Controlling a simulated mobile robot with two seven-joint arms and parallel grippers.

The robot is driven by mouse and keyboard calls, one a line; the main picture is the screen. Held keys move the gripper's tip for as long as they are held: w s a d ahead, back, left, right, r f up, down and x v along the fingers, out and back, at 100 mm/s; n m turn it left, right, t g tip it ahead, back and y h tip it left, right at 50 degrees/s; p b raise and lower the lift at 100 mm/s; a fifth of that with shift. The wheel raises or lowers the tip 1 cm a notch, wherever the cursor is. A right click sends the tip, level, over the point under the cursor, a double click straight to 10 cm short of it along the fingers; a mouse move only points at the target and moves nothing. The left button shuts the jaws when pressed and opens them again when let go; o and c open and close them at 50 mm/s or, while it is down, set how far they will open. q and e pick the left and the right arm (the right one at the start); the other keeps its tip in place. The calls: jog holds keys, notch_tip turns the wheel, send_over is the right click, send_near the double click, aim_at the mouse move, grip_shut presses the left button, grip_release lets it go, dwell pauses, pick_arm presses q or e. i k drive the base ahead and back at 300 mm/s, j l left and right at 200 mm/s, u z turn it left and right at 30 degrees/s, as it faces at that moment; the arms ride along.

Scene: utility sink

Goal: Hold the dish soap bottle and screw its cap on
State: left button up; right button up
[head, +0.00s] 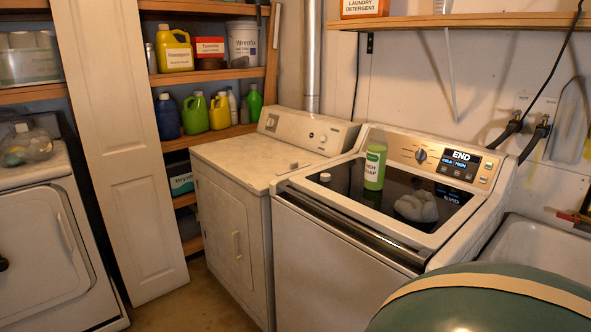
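The dish soap bottle (375,166) stands upright on the dark glass lid of the washer (335,200). It is green with a pale label and a clear, greyish upper part. I cannot make out a cap on its top. A small whitish piece (325,177) lies on the lid to the left of the bottle; it may be the cap, but it is too small to be sure. Neither of my grippers is in view, and nothing is touching the bottle.
A grey-white lump, perhaps a cloth (416,206), lies on the lid right of the bottle. A dryer (250,160) stands to the left, a sink (540,245) to the right. A large green rounded thing (480,305) fills the lower right. Shelves hold several bottles.

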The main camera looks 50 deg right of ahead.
aim_at(378, 145)
jog(key=i, duration=2.1)
jog(key=z, duration=4.25)
